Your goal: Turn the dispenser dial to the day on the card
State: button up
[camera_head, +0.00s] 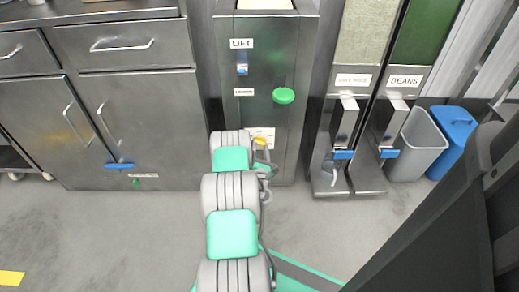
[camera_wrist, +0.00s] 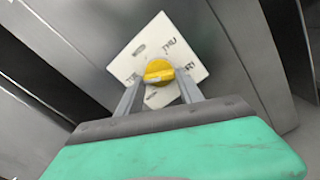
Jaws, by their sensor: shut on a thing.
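My gripper (camera_wrist: 160,82) is shut on the dial, one finger on each side. I cannot tell which day the dial points to. In the head view the dial (camera_head: 260,141) shows low on the steel dispenser front (camera_head: 262,110), partly behind my arm. I cannot make out a card naming a day.
The same front has a blue switch (camera_head: 242,69) under a LIFT label and a green knob (camera_head: 283,96). To the right stand bean dispensers with blue levers (camera_head: 389,153), a grey bin (camera_head: 420,145) and a blue bin (camera_head: 455,140). Steel cabinets (camera_head: 140,115) stand left.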

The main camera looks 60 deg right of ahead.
jog(key=n, duration=1.1)
jog(key=shift+r, duration=0.1)
jog(key=shift+n, duration=0.4)
jog(key=o, duration=1.4)
jog(key=shift+s, duration=0.1)
